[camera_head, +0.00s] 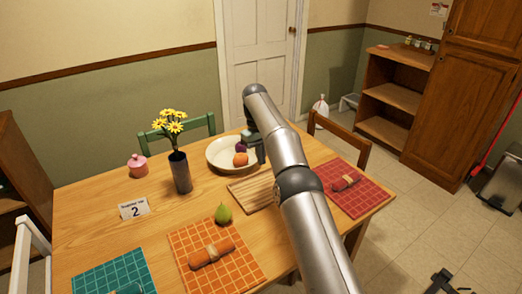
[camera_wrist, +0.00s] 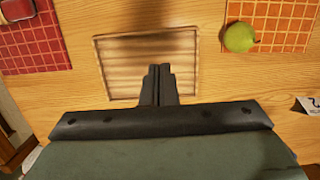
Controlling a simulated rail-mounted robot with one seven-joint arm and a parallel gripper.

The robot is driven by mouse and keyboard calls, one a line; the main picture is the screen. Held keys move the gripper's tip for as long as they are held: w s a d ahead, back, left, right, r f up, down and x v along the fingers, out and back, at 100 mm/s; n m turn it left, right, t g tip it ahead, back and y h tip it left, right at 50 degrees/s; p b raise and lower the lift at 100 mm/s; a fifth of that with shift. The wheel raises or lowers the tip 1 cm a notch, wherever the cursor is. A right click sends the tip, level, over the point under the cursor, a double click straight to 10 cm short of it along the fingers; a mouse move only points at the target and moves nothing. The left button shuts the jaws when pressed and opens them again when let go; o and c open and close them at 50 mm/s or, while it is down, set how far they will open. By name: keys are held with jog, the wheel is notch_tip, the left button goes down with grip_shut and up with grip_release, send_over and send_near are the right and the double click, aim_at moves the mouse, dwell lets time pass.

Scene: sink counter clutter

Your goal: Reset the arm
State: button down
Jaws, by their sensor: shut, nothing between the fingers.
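My arm reaches out over the wooden table (camera_head: 100,222) from the lower right in the head view. My gripper (camera_wrist: 157,72) is shut and empty in the wrist view, its fingertips pressed together over the striped cutting board (camera_wrist: 110,70). I cannot tell how high it is above the board. In the head view the cutting board (camera_head: 250,196) lies partly behind my arm, and my gripper is mostly hidden by the arm. A green pear (camera_head: 224,215) stands near the board; it also shows in the wrist view (camera_wrist: 239,37).
A white bowl (camera_head: 216,160) holds an orange fruit (camera_head: 240,160) and a purple one (camera_head: 241,148) beside my arm. A vase (camera_head: 181,174) with yellow flowers, a pink jar (camera_head: 138,166), a number card (camera_head: 134,208) and placemats with rolled napkins stand around the table. Chairs surround it.

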jog(key=s+d+r+m, duration=0.1)
jog(key=s+d+r, duration=0.4)
jog(key=r, duration=0.4)
jog(key=s+d+r+m+t, duration=0.1)
jog(key=s+d+r, duration=0.15)
jog(key=s, duration=0.25)
jog(key=s+d+r+m, duration=0.1)
jog(key=s+d, duration=0.3)
jog(key=s, duration=0.1)
jog(key=s+d+f+m, duration=0.1)
jog(key=s+d+f, duration=0.1)
jog(key=s, duration=0.7)
jog(key=s+d+f+m, duration=0.1)
jog(key=s+d+f, duration=0.2)
jog(key=s, duration=0.7)
jog(key=s+d+f+m+t+y, duration=0.1)
jog(key=s+d+f+m, duration=0.1)
jog(key=s, duration=0.8)
jog(key=shift+d+f, duration=0.65)
jog(key=shift+f, duration=0.1)
